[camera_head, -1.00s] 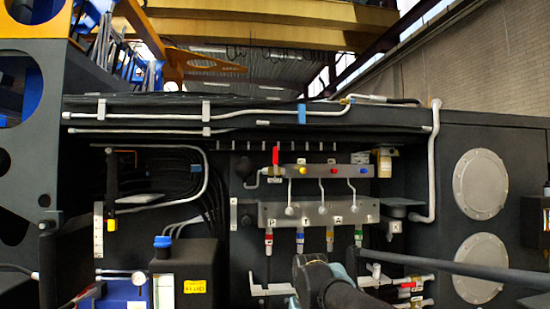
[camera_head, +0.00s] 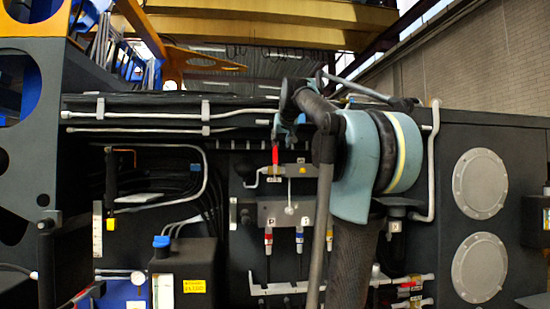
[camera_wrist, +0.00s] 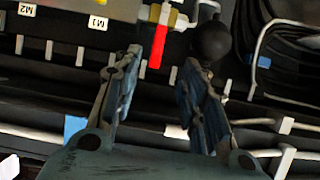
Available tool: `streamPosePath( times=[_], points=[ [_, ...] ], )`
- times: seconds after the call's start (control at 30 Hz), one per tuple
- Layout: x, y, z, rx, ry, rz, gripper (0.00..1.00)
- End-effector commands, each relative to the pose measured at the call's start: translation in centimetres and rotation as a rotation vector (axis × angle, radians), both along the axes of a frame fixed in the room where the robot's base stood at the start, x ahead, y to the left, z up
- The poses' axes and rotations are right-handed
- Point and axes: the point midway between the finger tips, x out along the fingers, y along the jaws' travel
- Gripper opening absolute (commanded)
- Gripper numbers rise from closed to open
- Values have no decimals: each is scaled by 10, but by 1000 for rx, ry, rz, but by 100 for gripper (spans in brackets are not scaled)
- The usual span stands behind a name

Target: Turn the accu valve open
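The valve with the red lever (camera_head: 275,153) is on the left end of the manifold, and I take it for the accu valve. The lever points straight up in the head view. In the wrist view the red lever (camera_wrist: 158,38) lies between the lines of my fingers, at about the height of their tips. My gripper (camera_wrist: 160,58) is open and empty, with a finger on each side of the lever's line. I see no contact. In the head view my gripper (camera_head: 280,132) is just above the lever, partly hidden by my arm.
A black ball (camera_wrist: 212,40) is close to the right fingertip in the wrist view. The metal manifold (camera_head: 300,170) and pipes surround the valve. Horizontal pipes (camera_head: 160,116) run above the recess. My arm covers the manifold's right part in the head view.

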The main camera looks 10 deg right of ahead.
Motion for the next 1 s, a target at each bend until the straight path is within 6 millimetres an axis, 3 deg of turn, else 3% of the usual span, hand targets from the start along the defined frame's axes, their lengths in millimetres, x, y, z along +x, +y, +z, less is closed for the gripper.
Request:
streamPosePath(
  times=[0.1,0.23,1.0],
  points=[
    [8,0,18,0,-28,-1,39],
    [16,0,19,1,-36,-1,39],
    [135,0,-32,0,-33,0,39]
  ],
)
